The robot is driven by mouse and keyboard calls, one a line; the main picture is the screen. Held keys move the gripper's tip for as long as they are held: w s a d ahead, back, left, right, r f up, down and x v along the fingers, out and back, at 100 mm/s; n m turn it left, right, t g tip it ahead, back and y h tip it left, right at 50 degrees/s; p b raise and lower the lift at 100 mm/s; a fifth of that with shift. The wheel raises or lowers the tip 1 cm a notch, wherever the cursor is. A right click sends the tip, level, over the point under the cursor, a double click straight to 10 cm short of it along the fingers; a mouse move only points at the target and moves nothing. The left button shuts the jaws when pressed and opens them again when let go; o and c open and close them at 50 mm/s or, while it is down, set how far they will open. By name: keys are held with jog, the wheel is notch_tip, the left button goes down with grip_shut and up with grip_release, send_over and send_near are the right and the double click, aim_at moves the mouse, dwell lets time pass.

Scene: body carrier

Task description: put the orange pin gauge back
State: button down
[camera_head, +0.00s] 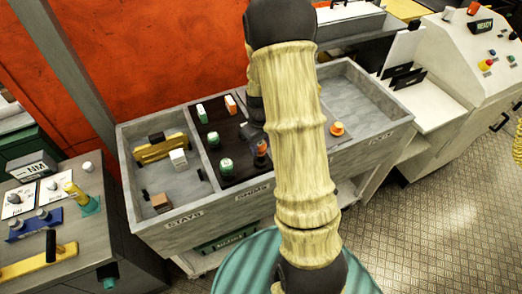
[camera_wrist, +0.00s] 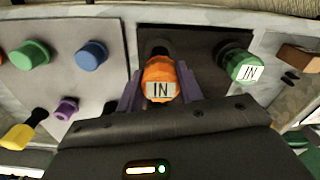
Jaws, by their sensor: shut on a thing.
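The orange pin gauge (camera_wrist: 159,78), with a white "IN" label on its end, sits between the two purple fingers of my gripper (camera_wrist: 160,92) in the wrist view. My gripper is shut on it. In the head view an orange piece (camera_head: 262,147) shows at my gripper, over the dark middle panel (camera_head: 240,178) of the grey bench. Behind the gauge in the wrist view is a dark opening in that panel. I cannot tell whether the gauge touches the panel. A green gauge (camera_wrist: 243,66), also labelled "IN", stands to its right in the wrist view.
The wrist view shows a grey panel to the left with green (camera_wrist: 30,54), blue (camera_wrist: 91,55), purple (camera_wrist: 66,108) and yellow (camera_wrist: 18,136) knobs. My arm hides part of the right bin, where an orange knob (camera_head: 337,128) shows.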

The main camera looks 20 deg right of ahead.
aim_at(261, 150)
jog(key=shift+f+p, duration=0.6)
jog(key=shift+f, duration=1.15)
jog(key=c, duration=0.9)
grip_release()
jog(key=shift+f, duration=0.15)
jog(key=shift+r+b, duration=0.4)
jog(key=r+b, duration=0.2)
jog(key=r, duration=0.6)
jog(key=r+b, duration=0.2)
jog(key=r, duration=0.6)
jog(key=shift+s+d+r, duration=0.15)
jog(key=shift+s+r, duration=0.05)
jog(key=shift+r, duration=0.1)
